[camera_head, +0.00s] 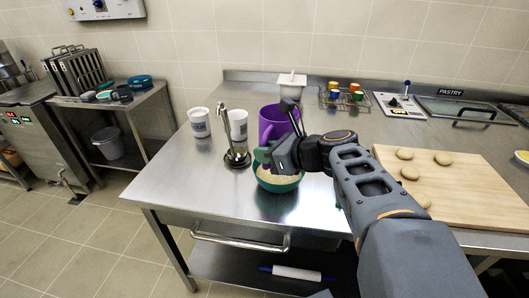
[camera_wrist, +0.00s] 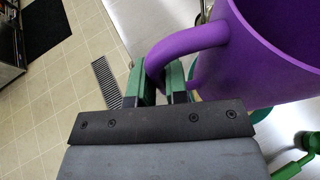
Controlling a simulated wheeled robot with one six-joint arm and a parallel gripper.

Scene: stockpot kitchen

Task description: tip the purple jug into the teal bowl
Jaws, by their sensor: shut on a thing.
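The purple jug (camera_head: 275,121) looks roughly upright just behind the teal bowl (camera_head: 277,185) on the steel table. I cannot tell whether its base touches the table. In the wrist view the jug (camera_wrist: 265,62) fills the upper right, with its handle (camera_wrist: 190,42) towards me. My gripper (camera_head: 266,155) is shut on the handle, its green fingers (camera_wrist: 163,82) on either side of it. In the head view the gripper hangs over the bowl's back rim and hides part of the jug. The bowl holds something pale. A sliver of teal shows beneath the jug in the wrist view.
A metal stand (camera_head: 236,155) and two white cups (camera_head: 200,123) are left of the bowl. A wooden board (camera_head: 460,190) with several dough pieces lies right. A wire rack (camera_head: 341,100) with small cups and a white container (camera_head: 292,83) stand behind. The front left tabletop is clear.

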